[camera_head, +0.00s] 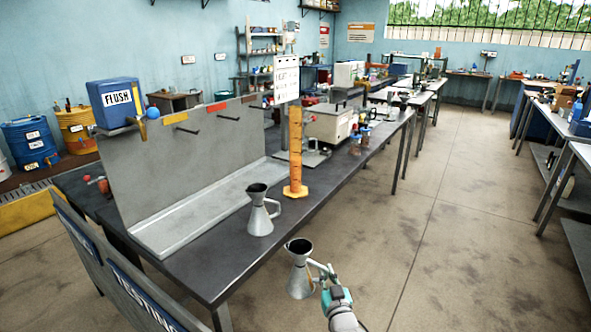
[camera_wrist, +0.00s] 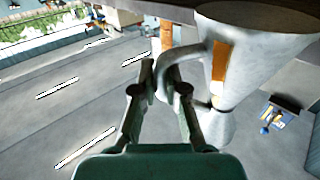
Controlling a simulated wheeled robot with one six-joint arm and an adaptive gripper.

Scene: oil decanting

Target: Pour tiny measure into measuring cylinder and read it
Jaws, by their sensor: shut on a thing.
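My gripper (camera_head: 320,274) is shut on the handle of a grey metal measure (camera_head: 299,280) with a flared funnel top. It holds this measure roughly upright, off the bench, in front of its right edge. In the wrist view the fingers (camera_wrist: 162,78) close on the handle, and the measure (camera_wrist: 240,65) fills the upper right with an orange patch on its side. Its contents cannot be seen. A tall orange measuring cylinder (camera_head: 296,155) stands upright on the bench, apart from the held measure. A similar grey measure (camera_head: 260,215) stands on the bench left of the cylinder.
The dark bench (camera_head: 218,258) has a grey tray with a back panel (camera_head: 190,160). A blue FLUSH box (camera_head: 115,101) is at the panel's left end. A white sign (camera_head: 286,78) and a pale machine (camera_head: 330,124) stand behind the cylinder. The floor on the right (camera_head: 455,235) is clear.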

